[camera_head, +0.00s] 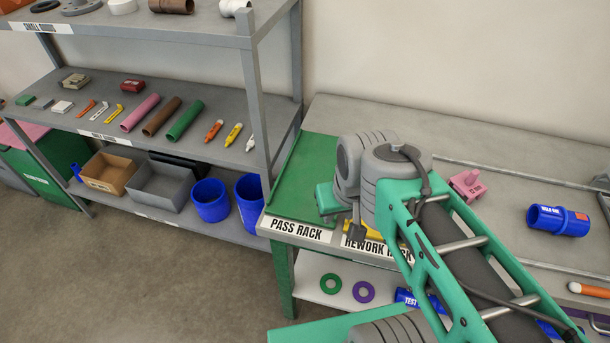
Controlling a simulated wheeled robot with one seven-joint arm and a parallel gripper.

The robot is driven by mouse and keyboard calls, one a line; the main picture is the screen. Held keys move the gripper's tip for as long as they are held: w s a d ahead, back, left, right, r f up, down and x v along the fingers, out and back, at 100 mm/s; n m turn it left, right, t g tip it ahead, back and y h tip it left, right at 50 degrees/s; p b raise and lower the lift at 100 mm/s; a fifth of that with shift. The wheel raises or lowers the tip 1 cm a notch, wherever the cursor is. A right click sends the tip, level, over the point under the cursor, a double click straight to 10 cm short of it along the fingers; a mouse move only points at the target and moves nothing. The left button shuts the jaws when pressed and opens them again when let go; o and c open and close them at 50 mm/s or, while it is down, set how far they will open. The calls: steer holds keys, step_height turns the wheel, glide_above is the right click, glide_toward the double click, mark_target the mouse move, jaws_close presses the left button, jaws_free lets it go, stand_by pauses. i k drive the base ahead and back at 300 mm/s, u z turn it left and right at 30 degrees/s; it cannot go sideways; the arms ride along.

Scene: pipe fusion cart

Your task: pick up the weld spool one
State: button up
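A blue pipe spool (558,220) lies on its side on the grey workbench at the right. Its small white label seems to read "WELD ONE", though the print is hard to make out, and a red patch shows at its right end. My teal and grey arm crosses the middle and lower right of the picture, left of this spool and apart from it in the image. I cannot make out my gripper's fingers. Another blue piece (411,298) with white lettering like "TEST" is on the lower shelf, partly hidden by my arm.
A green mat (302,178) lies behind the "PASS RACK" label (297,230). A pink fixture (467,185) stands on the bench, left of the spool. An orange-tipped stick (590,290) lies near the right edge. Left shelving (225,93) holds pipes, markers, bins and blue cups.

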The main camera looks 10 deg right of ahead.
mark_target(558, 220)
steer(key=u, duration=1.65)
steer(key=k, duration=1.15)
steer(key=z, duration=1.1)
steer(key=i, duration=0.5)
steer(key=u, duration=0.05)
